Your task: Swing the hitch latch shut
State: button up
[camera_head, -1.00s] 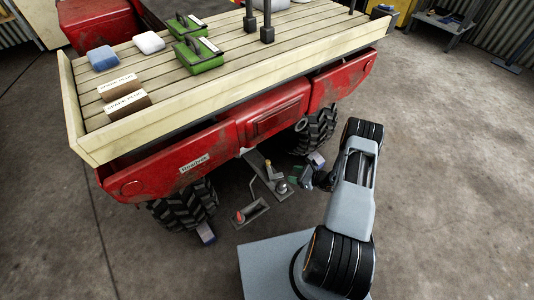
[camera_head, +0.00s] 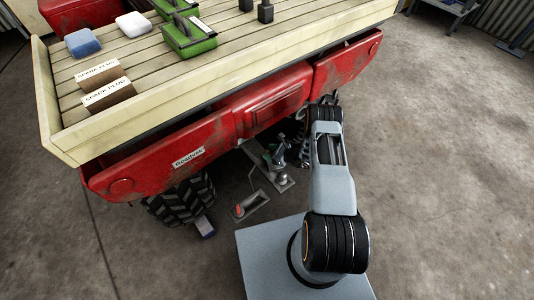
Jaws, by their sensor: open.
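The hitch (camera_head: 257,153) is a grey metal bar that sticks out low from the rear of the red quad. A round grey hitch part (camera_head: 281,179) sits near its end. My gripper (camera_head: 276,158) is small and dark with a green patch, and is over the hitch from the right side. It is open. The latch is mostly hidden behind my gripper, so I cannot tell its angle or whether my gripper touches it.
The quad's rear tyre (camera_head: 180,203) is further left. The wooden cargo deck (camera_head: 150,118) overhangs above. Concrete floor (camera_head: 440,180) on the right is clear.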

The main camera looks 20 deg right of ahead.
jog(key=shift+x, duration=0.9)
jog(key=shift+c, duration=0.2)
grip_shut()
